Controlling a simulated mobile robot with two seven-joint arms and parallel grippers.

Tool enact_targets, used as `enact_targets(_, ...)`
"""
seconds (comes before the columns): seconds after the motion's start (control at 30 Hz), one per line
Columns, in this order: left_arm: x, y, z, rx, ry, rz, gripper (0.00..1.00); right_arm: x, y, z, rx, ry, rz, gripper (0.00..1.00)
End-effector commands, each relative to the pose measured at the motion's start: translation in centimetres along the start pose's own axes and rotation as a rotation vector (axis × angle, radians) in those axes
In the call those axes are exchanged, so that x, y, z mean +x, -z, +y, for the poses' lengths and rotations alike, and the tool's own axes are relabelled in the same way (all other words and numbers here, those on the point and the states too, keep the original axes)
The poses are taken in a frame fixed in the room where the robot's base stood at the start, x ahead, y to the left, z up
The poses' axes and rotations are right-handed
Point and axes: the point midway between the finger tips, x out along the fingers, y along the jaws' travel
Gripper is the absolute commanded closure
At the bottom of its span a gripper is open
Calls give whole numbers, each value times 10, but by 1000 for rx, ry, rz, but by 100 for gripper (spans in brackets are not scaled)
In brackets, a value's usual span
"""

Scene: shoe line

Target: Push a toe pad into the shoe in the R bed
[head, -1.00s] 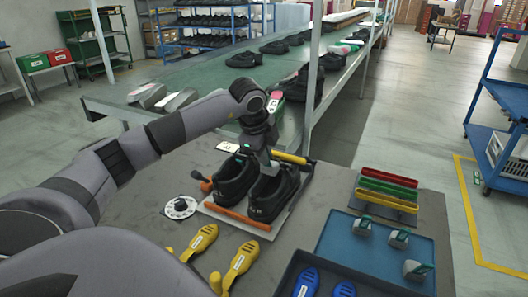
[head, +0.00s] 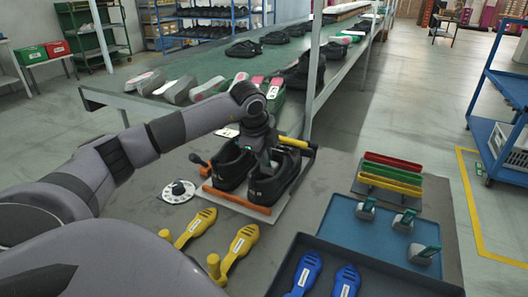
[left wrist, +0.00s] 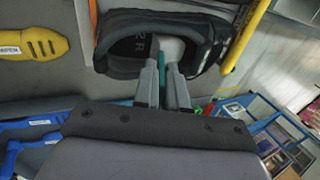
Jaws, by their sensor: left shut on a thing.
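Two black shoes stand side by side in a fixture with an orange front bar (head: 236,202). The right-hand shoe (head: 268,189) has my left gripper (head: 264,170) reaching down into its opening; the other shoe (head: 231,170) stands to its left. In the left wrist view, my left gripper (left wrist: 164,72) is shut on the green tab of a toe pad (left wrist: 162,58), with its fingers inside the mouth of the black shoe (left wrist: 105,48). An R mark shows on the insole. The toe pad's front end is mostly hidden inside the shoe. My right gripper is out of view.
A blue tray (head: 335,213) with several grey toe pads with green tabs lies right of the fixture. Yellow shoe trees (head: 243,241) and blue ones (head: 308,272) lie in front. Red, green and yellow strips (head: 390,175) stand behind the tray. A conveyor (head: 216,68) runs behind.

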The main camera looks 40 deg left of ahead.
Motion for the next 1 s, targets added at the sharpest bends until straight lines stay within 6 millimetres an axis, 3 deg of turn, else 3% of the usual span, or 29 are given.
enact_targets(0.17, 15, 0, 6, 0, -1, -1, 100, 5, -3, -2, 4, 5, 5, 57)
enact_targets(0.67, 47, 0, -7, -1, -1, 0, 100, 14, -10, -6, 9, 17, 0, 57)
enact_targets(1.0, 56, 1, -29, -1, 0, 2, 100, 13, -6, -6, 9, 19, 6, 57)
